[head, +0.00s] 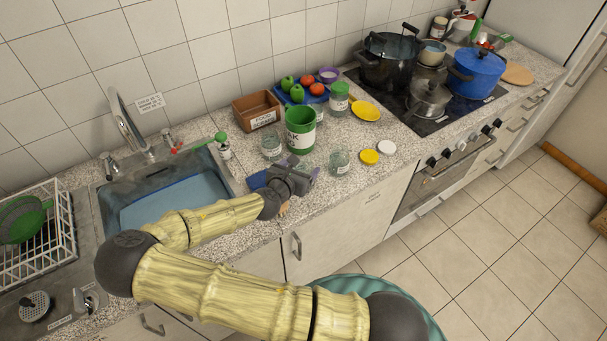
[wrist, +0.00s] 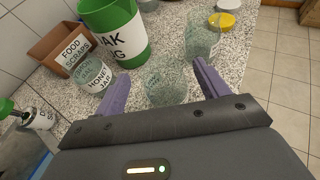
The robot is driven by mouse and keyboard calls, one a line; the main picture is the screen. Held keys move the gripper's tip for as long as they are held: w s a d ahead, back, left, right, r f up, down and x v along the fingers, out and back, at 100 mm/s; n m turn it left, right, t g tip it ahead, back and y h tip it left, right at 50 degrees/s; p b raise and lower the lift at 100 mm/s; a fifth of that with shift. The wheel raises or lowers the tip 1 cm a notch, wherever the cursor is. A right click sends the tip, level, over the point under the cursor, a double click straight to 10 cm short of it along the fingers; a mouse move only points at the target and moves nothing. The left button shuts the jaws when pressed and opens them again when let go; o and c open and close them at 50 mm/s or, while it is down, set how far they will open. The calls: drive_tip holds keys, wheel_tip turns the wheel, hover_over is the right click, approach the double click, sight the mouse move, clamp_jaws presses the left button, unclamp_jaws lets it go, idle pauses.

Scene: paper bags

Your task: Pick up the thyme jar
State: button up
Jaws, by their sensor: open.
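Several clear glass jars stand on the counter, and I cannot read which label says thyme. In the wrist view one clear jar (wrist: 166,86) stands upright between and just ahead of the purple fingers of my gripper (wrist: 163,88); its label is not readable. A second jar (wrist: 202,38) stands beyond the right finger, also in the head view (head: 340,161). A third jar (wrist: 96,76), whose label seems to read honey, stands left of the left finger. My gripper (head: 303,167) is open and empty, low over the counter's front part.
A green and white mug-shaped container (head: 300,130) and a brown food scraps box (head: 257,110) stand behind the jars. A yellow lid (head: 369,157) and a white lid (head: 386,147) lie to the right. The sink (head: 175,200) is left; the stove with pots (head: 428,98) is right.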

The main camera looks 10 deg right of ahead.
sight(307, 161)
drive_tip(key=shift+p+x, duration=0.55)
drive_tip(key=shift+x, duration=1.4)
drive_tip(key=shift+s+f, duration=0.1)
drive_tip(key=c, duration=1.2)
drive_tip(key=shift+o, duration=0.2)
wheel_tip(307, 161, up, 10)
drive_tip(key=b, duration=0.1)
drive_tip(key=shift+b, duration=0.4)
